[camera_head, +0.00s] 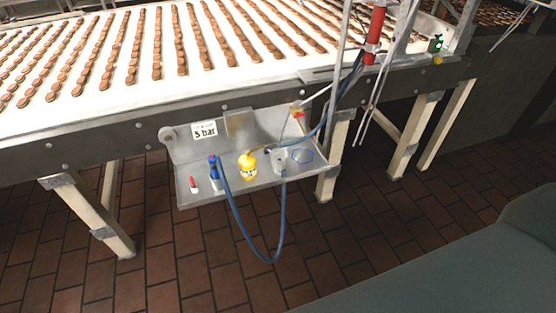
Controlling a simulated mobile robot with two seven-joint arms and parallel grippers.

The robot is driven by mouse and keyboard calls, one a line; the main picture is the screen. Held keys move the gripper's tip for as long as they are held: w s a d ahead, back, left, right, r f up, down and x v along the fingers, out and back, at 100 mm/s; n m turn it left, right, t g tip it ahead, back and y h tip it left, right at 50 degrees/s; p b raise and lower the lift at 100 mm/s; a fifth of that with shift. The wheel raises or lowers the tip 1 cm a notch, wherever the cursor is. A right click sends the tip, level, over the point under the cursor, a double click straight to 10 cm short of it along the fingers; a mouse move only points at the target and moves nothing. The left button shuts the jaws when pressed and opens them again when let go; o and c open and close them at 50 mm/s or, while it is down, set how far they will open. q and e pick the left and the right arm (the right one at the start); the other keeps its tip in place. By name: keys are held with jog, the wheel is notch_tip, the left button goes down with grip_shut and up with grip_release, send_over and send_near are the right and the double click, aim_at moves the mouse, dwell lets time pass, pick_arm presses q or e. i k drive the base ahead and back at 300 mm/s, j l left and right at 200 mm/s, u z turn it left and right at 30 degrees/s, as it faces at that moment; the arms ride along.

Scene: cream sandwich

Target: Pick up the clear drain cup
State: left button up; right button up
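A small clear, greyish cup (280,161), which looks like the drain cup, is on the right part of the metal shelf (232,191) on the side of the conveyor. A blue hose (281,232) passes close to it. Whether the hose touches the cup or goes into it, I cannot tell. The cup is small in view and its contents cannot be made out. Neither of my grippers shows in the head view.
A yellow bottle (247,166), a blue item (213,175) and a small red-and-white item (194,186) stand left of the cup. A thin blue ring (303,156) is at its right. The blue hose loops below the shelf edge. Conveyor legs (334,160) flank the shelf. Tiled floor (190,265) lies open in front.

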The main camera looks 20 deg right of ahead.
aim_at(277, 166)
jog(key=i+l, duration=0.15)
jog(key=l, duration=0.2)
jog(key=i+l, duration=0.15)
jog(key=l, duration=0.2)
jog(key=i+l, duration=0.2)
jog(key=l, duration=0.15)
jog(key=i+l, duration=0.15)
jog(key=l, duration=0.15)
jog(key=i+l+u, duration=0.1)
jog(key=l, duration=0.25)
jog(key=i+l, duration=0.2)
jog(key=l, duration=0.15)
jog(key=i+l, duration=0.15)
jog(key=l, duration=0.25)
jog(key=i+l, duration=0.15)
jog(key=l, duration=0.2)
